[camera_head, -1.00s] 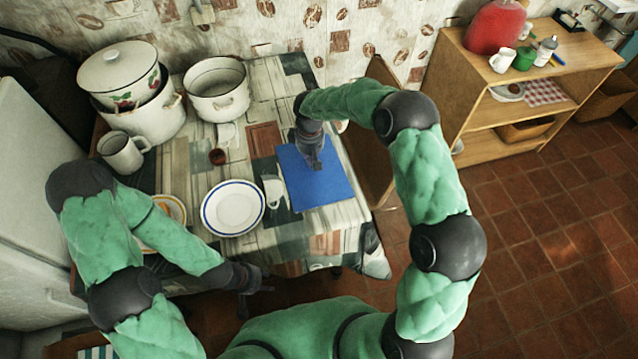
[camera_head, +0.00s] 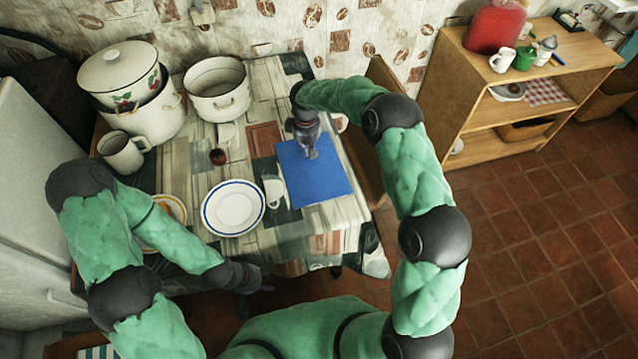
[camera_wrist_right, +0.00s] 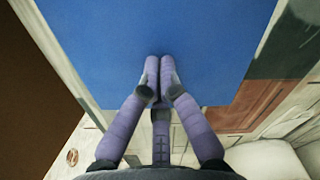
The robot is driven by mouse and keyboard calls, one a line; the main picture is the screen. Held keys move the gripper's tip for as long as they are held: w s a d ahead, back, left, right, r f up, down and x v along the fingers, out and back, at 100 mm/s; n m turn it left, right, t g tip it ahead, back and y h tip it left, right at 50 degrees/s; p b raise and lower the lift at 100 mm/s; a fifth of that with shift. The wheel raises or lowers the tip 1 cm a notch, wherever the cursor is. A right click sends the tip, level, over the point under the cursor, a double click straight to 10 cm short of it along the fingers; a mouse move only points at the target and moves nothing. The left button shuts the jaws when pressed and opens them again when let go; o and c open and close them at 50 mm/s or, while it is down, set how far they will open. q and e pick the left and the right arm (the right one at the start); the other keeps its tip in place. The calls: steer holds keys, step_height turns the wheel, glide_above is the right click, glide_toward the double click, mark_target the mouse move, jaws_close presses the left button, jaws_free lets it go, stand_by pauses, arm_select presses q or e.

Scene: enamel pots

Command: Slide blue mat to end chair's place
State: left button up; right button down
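The blue mat (camera_head: 322,182) lies flat near the right end of the table. It also fills the upper part of the right wrist view (camera_wrist_right: 215,45). My right gripper (camera_head: 312,153) points down at the mat's far part. In the right wrist view its purple fingers (camera_wrist_right: 158,68) are together over the mat, with nothing seen between them; contact with the mat looks likely but is not certain. A wooden chair (camera_head: 364,165) stands at the table's right end, partly hidden by my right arm. My left gripper (camera_head: 262,284) is low at the table's front edge, its fingers unclear.
A white cup (camera_head: 274,192) stands close to the mat's left edge. A blue-rimmed plate (camera_head: 233,207) is left of it. A wooden shelf (camera_head: 480,90) stands right.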

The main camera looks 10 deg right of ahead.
steer(key=shift+w+a+f, duration=0.1)
steer(key=shift+w, duration=1.6)
steer(key=shift+r+p, duration=2.25)
steer(key=shift+r, duration=1.3)
steer(key=shift+s+f, duration=0.1)
